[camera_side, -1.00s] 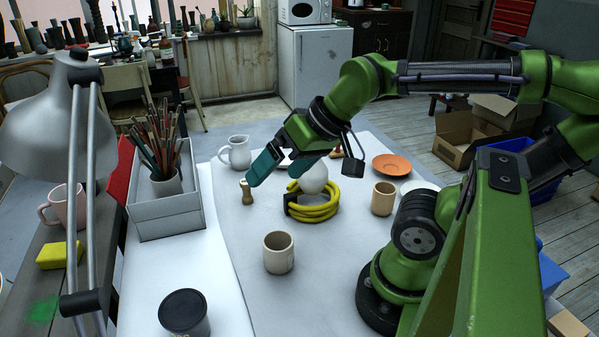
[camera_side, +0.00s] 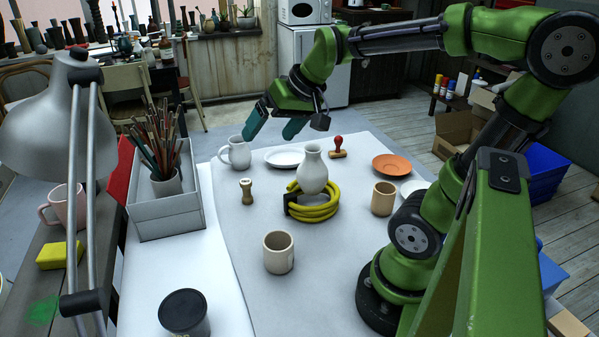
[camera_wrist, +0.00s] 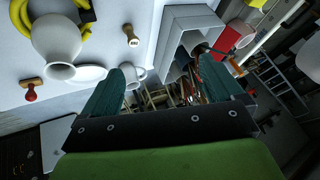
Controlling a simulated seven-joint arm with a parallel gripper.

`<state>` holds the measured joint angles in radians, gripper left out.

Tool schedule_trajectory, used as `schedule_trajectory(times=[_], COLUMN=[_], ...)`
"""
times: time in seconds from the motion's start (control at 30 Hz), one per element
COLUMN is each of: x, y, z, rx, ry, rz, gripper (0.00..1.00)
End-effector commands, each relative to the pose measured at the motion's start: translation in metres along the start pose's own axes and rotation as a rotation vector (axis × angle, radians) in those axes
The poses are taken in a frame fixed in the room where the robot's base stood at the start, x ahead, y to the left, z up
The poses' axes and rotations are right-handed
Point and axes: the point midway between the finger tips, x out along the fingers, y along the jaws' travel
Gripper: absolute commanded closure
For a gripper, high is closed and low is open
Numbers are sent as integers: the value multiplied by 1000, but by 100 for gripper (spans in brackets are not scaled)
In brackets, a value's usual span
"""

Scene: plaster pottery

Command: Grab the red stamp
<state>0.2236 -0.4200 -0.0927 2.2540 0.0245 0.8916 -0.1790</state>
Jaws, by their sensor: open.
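The red stamp (camera_side: 338,147) has a red knob handle on a wooden base and stands at the far side of the white table, right of the white plate. In the wrist view the red stamp (camera_wrist: 31,91) shows at the far left, well away from the fingers. My gripper (camera_side: 272,136) is open and empty, raised above the far part of the table, to the left of the stamp. Its two teal fingers also show apart in the wrist view (camera_wrist: 165,85), with nothing between them.
A white jug (camera_side: 236,152), a white plate (camera_side: 284,157), a small wooden stamp (camera_side: 246,191), an orange saucer (camera_side: 391,166) and beige cups (camera_side: 278,252) are nearby. A grey box (camera_side: 168,222) holds brushes.

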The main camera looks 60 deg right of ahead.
Motion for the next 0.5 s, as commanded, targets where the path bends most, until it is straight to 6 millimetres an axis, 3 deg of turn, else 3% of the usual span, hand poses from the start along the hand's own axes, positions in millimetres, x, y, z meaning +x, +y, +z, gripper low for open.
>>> schedule_trajectory(times=[0.03, 0.1, 0.17, 0.2, 0.3, 0.4, 0.5], x=[9, 19, 26, 31, 39, 44, 45], y=[28, 67, 106, 134, 209, 276, 326], z=[-27, -58, -80, -93, -114, -120, -119], rx=[45, 85, 118, 139, 183, 215, 233], ry=[0, 6, 8, 8, 0, -17, -34], rz=[48, 105, 158, 195, 286, 364, 420], gripper=[6, 6, 6, 6, 6, 6, 6])
